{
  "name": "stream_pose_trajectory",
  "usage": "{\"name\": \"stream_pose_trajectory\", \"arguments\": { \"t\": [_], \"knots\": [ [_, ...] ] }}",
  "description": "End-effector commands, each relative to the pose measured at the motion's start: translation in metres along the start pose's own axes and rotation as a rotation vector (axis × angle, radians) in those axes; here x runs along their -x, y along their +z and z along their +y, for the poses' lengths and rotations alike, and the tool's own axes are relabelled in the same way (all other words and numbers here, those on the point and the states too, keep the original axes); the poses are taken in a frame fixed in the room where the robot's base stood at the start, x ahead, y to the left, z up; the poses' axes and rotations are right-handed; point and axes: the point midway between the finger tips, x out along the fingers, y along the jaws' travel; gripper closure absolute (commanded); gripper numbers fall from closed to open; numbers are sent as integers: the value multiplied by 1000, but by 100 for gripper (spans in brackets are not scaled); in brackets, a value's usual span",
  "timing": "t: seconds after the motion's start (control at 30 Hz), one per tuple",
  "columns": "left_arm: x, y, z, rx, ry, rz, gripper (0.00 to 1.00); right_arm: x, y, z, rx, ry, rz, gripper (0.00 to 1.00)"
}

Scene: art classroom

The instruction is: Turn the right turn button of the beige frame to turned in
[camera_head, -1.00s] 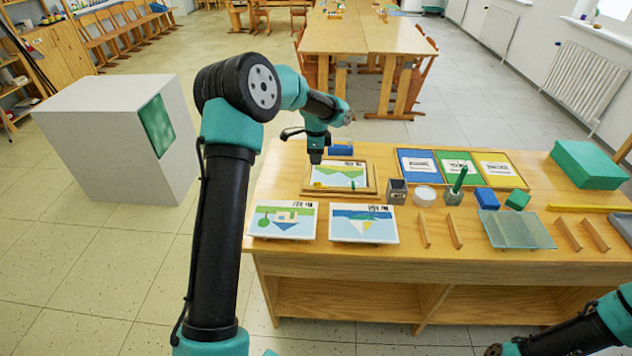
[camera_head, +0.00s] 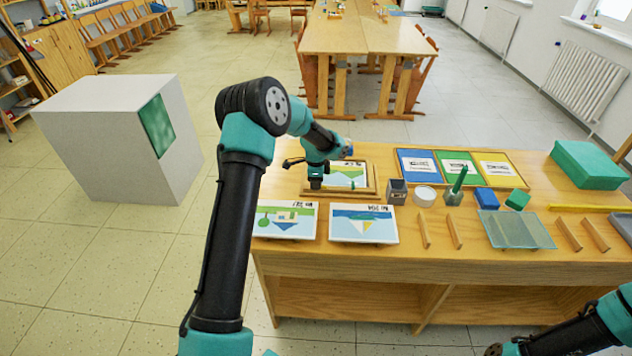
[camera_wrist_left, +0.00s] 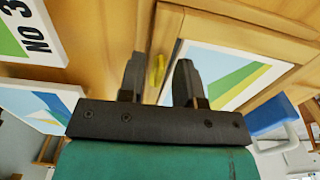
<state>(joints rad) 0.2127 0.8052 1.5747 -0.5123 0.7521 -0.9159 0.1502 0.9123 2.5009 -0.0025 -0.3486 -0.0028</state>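The beige frame (camera_head: 375,180) lies on the wooden table around a green, white and blue picture (camera_head: 340,172). My left gripper (camera_head: 317,182) is down at the frame's near left part. In the left wrist view its two dark fingers (camera_wrist_left: 158,78) stand apart, open. A small yellow turn button (camera_wrist_left: 158,70) on the frame's wooden edge (camera_wrist_left: 165,35) shows between them; I cannot tell whether they touch it. In the head view the gripper hides this button. A small green piece (camera_head: 353,184) shows at the frame's near side, right of the gripper. My right gripper is out of view.
Two picture cards (camera_head: 285,220) (camera_head: 362,224) lie in front of the frame. A grey holder (camera_head: 397,192) and a white round tub (camera_head: 425,196) stand just right of it. A blue block (camera_wrist_left: 268,116) shows beside the frame in the left wrist view.

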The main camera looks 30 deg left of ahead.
Motion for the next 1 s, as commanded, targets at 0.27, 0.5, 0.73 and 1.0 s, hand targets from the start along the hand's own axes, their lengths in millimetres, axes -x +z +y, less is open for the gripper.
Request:
{"name": "stream_pose_trajectory", "arguments": {
  "t": [0.27,0.5,0.73,1.0],
  "knots": [
    [0,0,0,0,0,0,86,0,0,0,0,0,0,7],
    [0,0,0,0,0,0,100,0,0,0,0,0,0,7],
    [0,0,0,3,0,0,100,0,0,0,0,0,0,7],
    [0,0,0,57,0,0,100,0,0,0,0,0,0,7]
  ]
}}
